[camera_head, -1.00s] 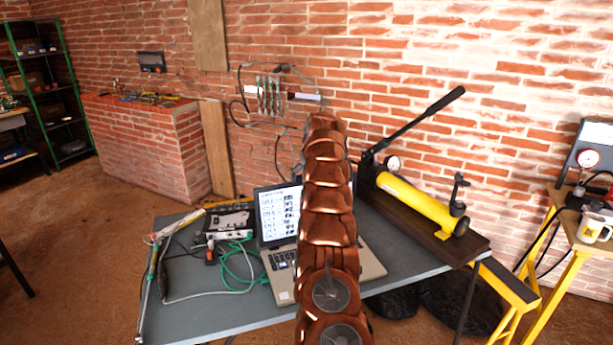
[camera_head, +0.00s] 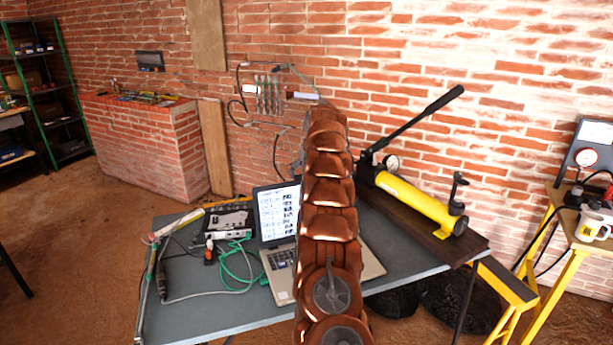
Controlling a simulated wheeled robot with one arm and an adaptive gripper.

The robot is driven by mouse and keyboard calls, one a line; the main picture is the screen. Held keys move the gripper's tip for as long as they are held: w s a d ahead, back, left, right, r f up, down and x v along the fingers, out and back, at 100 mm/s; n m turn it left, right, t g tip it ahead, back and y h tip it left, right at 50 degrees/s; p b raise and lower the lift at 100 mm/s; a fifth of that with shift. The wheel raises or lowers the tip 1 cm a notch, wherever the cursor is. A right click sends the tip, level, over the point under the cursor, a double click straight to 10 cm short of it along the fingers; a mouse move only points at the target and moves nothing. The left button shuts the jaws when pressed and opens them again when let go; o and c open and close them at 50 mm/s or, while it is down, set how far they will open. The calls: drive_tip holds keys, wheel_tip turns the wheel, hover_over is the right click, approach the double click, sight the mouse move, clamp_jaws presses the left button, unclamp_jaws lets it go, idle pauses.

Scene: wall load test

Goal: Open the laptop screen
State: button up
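The laptop (camera_head: 371,268) stands on the grey table. Its screen (camera_head: 278,213) is raised and lit, showing a page with text and small pictures. Part of the keyboard (camera_head: 281,259) shows at the left. My copper-coloured arm reaches up across the middle of the laptop and hides the right part of the screen and much of the base. My gripper is not clearly visible; the far end of my arm is near the wall, above and behind the screen. I cannot tell whether it touches the laptop.
On the grey table (camera_head: 215,308), a measuring box (camera_head: 228,222), green cable (camera_head: 238,268) and a rod-like tool (camera_head: 150,280) lie left of the laptop. A yellow hydraulic pump (camera_head: 415,203) with a raised black lever stands at right. A brick wall is behind.

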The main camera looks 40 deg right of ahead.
drive_tip(key=v, duration=0.9)
drive_tip(key=shift+r, duration=0.2)
drive_tip(key=s+a+r+n+g+y, duration=0.15)
drive_tip(key=s+a, duration=0.25)
drive_tip(key=a, duration=0.8)
drive_tip(key=s+a+r+n+g+y, duration=0.15)
drive_tip(key=s+a, duration=0.25)
drive_tip(key=a, duration=0.9)
drive_tip(key=s+a+f+g, duration=0.1)
drive_tip(key=s+a+f, duration=0.2)
drive_tip(key=s+a, duration=0.95)
drive_tip(key=s+a+f+g, duration=0.1)
drive_tip(key=s+f, duration=0.2)
drive_tip(key=s, duration=0.6)
drive_tip(key=s+a+f+g, duration=0.1)
drive_tip(key=s+f, duration=0.2)
drive_tip(key=s, duration=0.7)
drive_tip(key=s+a+f+g+h, duration=0.1)
drive_tip(key=s+a+f, duration=0.1)
drive_tip(key=s, duration=0.8)
drive_tip(key=shift+s+f+n, duration=0.2)
drive_tip(key=shift+f+n, duration=0.1)
drive_tip(key=shift+f, duration=0.25)
